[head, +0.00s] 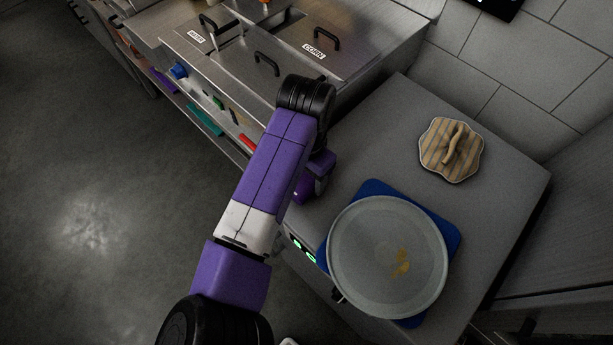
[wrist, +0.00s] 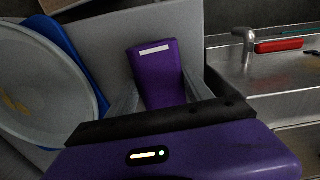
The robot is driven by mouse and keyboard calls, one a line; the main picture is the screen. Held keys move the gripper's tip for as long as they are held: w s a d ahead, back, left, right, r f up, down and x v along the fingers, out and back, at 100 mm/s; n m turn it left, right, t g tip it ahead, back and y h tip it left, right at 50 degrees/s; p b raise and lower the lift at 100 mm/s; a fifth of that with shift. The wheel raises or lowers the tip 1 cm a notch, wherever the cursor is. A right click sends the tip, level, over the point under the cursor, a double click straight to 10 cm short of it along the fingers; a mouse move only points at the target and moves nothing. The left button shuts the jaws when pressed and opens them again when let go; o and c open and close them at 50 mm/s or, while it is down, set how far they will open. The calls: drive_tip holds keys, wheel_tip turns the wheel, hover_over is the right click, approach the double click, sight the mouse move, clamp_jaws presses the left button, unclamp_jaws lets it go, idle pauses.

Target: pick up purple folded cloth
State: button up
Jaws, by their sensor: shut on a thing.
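The purple folded cloth (wrist: 155,62) has a white stripe near its far end. In the wrist view it sits between the two pale fingers of my gripper (wrist: 158,88), which is shut on it. The cloth's near end is hidden behind my gripper's dark edge. Grey counter surface shows behind it; I cannot tell whether it still touches anything.
A clear round lid or bowl (head: 380,262) lies on a blue board (head: 445,228) on the grey counter (head: 385,125). A striped cloth (head: 450,150) lies further back. A steel unit (head: 185,40) with lidded wells stands left; its ledge holds a teal item (head: 204,120) and a red item (wrist: 278,45).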

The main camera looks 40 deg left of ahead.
sight(306, 176)
wheel_tip(306, 176, up, 19)
idle(0.4)
